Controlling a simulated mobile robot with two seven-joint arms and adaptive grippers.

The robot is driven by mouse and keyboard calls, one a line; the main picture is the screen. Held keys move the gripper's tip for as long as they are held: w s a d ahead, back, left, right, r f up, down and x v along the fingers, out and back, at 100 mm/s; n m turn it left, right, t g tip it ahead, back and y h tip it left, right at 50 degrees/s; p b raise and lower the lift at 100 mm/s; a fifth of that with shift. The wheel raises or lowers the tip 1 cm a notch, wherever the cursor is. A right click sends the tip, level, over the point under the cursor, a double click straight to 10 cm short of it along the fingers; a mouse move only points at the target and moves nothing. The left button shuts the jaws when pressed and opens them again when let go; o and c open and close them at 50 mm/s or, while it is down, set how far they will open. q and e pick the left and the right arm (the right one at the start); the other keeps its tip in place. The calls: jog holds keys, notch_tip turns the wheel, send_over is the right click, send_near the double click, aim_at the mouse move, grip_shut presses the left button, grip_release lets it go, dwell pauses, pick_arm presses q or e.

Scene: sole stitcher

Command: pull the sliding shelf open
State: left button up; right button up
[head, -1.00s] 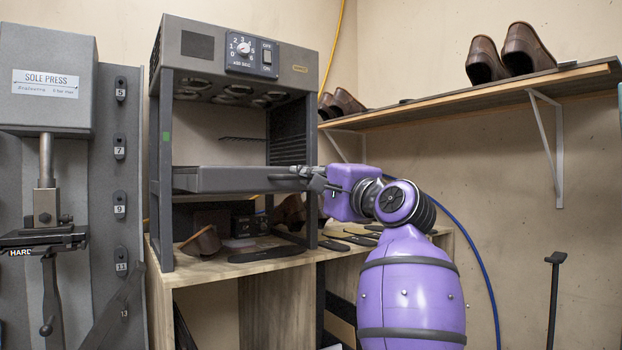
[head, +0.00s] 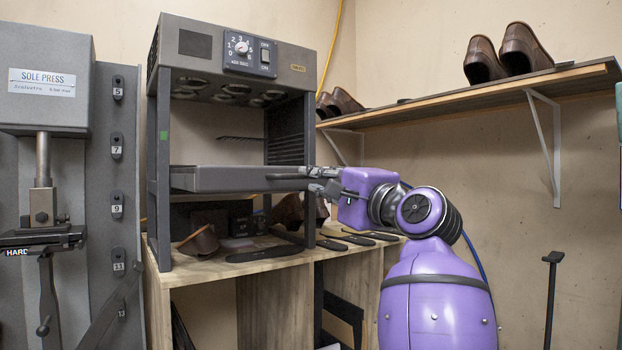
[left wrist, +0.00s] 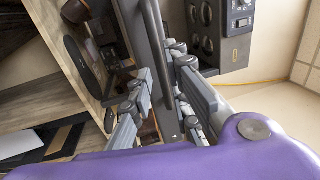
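The sliding shelf (head: 225,179) is a flat grey tray inside the grey heater frame, under its control box. A dark bar-like handle (head: 288,176) runs along its right end. My left gripper (head: 318,180) is just right of that end, its fingers apart. In the left wrist view the left gripper (left wrist: 160,72) is open, with the dark bar and shelf edge (left wrist: 158,60) running between or just beyond the fingers. I cannot tell whether they touch. My right gripper is not in view.
The heater (head: 232,60) stands on a wooden bench (head: 275,268) with a brown shoe part (head: 200,242) and dark soles. A sole press (head: 45,95) stands at left. A wall shelf (head: 470,92) with brown shoes is at upper right. A black post (head: 553,290) stands at lower right.

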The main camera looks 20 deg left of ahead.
pick_arm(q)
jog(key=v, duration=0.7)
jog(key=shift+s+d, duration=0.25)
jog(key=shift+d, duration=0.05)
